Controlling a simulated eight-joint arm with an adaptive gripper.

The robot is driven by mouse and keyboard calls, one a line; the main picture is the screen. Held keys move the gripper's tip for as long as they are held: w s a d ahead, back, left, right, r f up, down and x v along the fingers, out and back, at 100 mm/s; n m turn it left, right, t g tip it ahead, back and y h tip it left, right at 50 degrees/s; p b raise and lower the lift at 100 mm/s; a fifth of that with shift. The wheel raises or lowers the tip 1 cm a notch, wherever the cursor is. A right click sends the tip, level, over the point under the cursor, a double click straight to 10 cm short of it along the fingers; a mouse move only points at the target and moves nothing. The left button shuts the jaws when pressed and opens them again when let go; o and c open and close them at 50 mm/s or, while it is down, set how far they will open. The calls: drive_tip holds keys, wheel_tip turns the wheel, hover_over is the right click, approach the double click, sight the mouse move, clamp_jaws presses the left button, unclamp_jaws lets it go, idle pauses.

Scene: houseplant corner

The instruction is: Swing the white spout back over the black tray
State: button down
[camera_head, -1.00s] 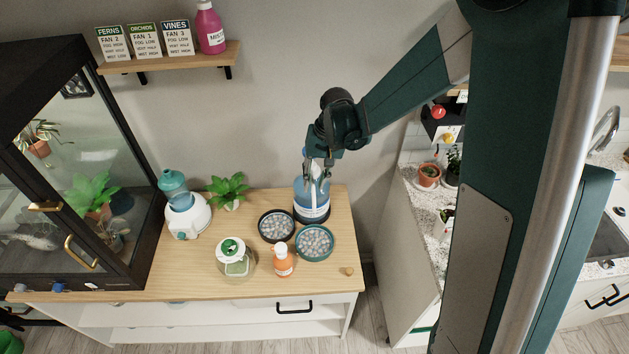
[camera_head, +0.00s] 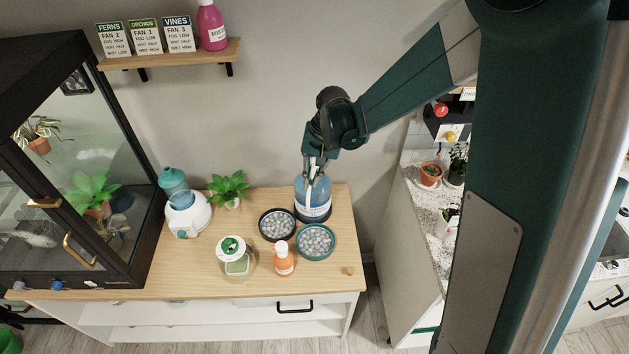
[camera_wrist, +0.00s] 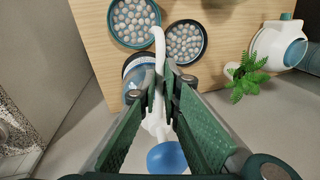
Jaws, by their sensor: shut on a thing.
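The white spout (camera_wrist: 158,52) runs from between my fingers toward the two trays in the wrist view. Its bent tip appears over the near edge of the teal tray (camera_wrist: 117,36), beside the gap to the black tray (camera_wrist: 204,54). Both trays hold grey pebbles. In the head view the black tray (camera_head: 263,233) is left of the teal tray (camera_head: 332,248). The blue bottle (camera_head: 313,198) stands behind them, with my gripper (camera_head: 313,178) above it. My gripper (camera_wrist: 165,82) is shut on the spout. The spout is hard to make out in the head view.
An orange bottle (camera_head: 283,262) and a green-lidded jar (camera_head: 236,262) stand in front of the trays. A potted plant (camera_head: 230,187) and a white humidifier (camera_head: 187,216) are left of them. A small knob (camera_head: 350,270) lies at the right front. The glass cabinet (camera_head: 100,190) bounds the left.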

drive_tip(key=w+a+m+t+h+b, duration=0.1)
drive_tip(key=w+a+m+b, duration=0.3)
drive_tip(key=a+m, duration=0.3)
drive_tip(key=shift+m+t, duration=0.3)
drive_tip(key=shift+m, duration=1.3)
drive_tip(key=shift+w, duration=0.15)
drive_tip(key=c, duration=2.5)
unclamp_jaws()
drive_tip(key=shift+r, duration=0.15)
drive_tip(key=shift+v, duration=5.85)
